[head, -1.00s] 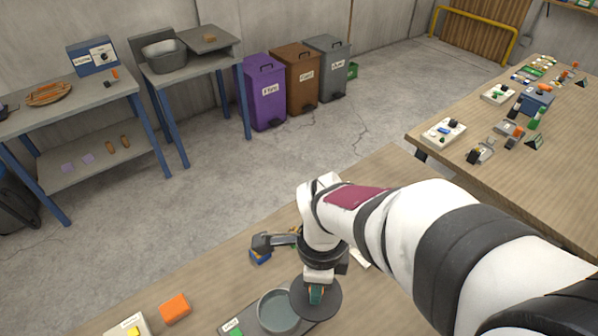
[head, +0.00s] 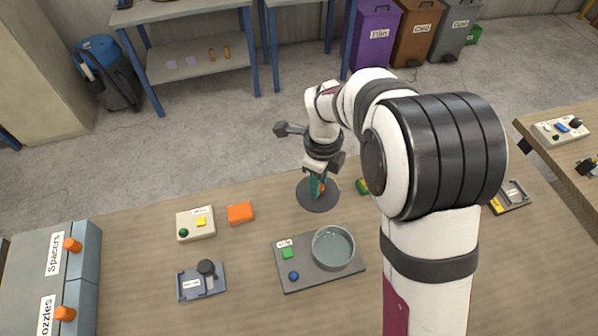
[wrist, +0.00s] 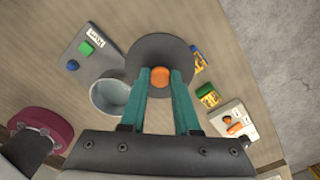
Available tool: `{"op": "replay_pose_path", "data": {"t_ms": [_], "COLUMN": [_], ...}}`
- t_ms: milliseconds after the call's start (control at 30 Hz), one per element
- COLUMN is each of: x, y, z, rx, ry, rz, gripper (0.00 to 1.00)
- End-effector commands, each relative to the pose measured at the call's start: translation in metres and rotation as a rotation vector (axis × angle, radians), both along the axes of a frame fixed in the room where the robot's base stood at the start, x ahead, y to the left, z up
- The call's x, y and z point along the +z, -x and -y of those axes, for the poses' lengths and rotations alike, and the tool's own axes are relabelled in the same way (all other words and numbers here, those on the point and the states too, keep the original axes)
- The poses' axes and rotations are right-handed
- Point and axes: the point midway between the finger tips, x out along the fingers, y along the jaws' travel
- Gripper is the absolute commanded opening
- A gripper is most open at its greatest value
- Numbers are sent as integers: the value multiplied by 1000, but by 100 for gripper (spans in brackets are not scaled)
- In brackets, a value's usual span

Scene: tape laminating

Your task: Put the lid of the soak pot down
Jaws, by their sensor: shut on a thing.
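The soak pot's lid (head: 316,206) is a dark grey disc with an orange knob (wrist: 160,77). My gripper (head: 317,188) points down with its teal fingers shut on the knob. The lid is level, beyond the pot in the head view, near the bench's far edge. I cannot tell whether it touches the bench. The soak pot (head: 333,248) is a round grey-green vessel, open on top, on a dark grey base plate (head: 306,279). In the wrist view, the lid (wrist: 150,48) overlaps part of the pot's rim (wrist: 100,95).
The base plate carries a green button (head: 288,253) and a blue knob (head: 294,276). An orange block (head: 240,213) and a pale button box (head: 195,224) lie to the left. A small yellow-green item (head: 362,187) sits right of the lid. Bare wood lies left of the lid.

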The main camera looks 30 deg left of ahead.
Motion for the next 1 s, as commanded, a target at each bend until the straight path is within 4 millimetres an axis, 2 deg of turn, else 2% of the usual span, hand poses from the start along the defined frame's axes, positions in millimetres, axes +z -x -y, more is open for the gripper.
{"op": "replay_pose_path", "data": {"t_ms": [100, 200, 300, 433, 533, 867, 900, 1000], "x": [-22, -35, -43, -69, -81, -85, -85, -85], "y": [11, 16, 19, 20, 19, 19, 19, 19], "z": [-35, -55, -66, -67, -67, -67, -67, -67], "rx": [5, 2, 1, -1, -2, -1, -2, -1], "ry": [2, 1, 1, 3, 1, 0, 0, -1], "rz": [-2, -2, -2, -3, -2, -1, 0, 0], "gripper": [0, 0, 0, 0, 0, 0, 32, 50]}}
